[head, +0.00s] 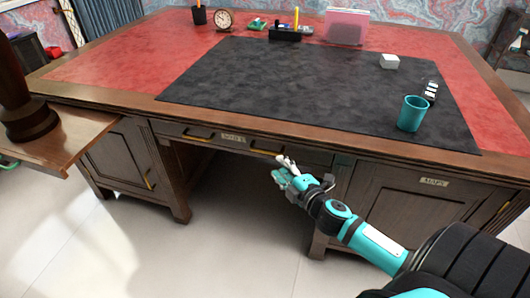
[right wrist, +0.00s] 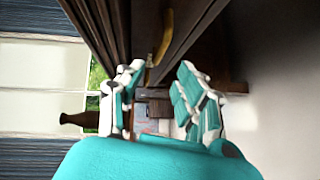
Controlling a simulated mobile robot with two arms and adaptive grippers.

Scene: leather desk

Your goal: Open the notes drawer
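The desk's middle drawer (head: 223,146) sits under the front edge and looks flush, closed. It bears a small label (head: 233,138), too small to read surely, between two brass handles, a left one (head: 197,138) and a right one (head: 265,151). My right gripper (head: 284,168) is just below and right of the right handle. In the right wrist view its fingers (right wrist: 157,95) are spread apart with nothing between them. A brass handle (right wrist: 163,38) shows just beyond the fingertips; contact cannot be made out. My left gripper is out of view.
A right cabinet door (head: 415,205) has a label that seems to read MAPS. A left cabinet door (head: 122,160) has a handle. A teal cup (head: 411,114) stands near the desk's front right. A wooden side table (head: 80,130) is at left. The knee space is free.

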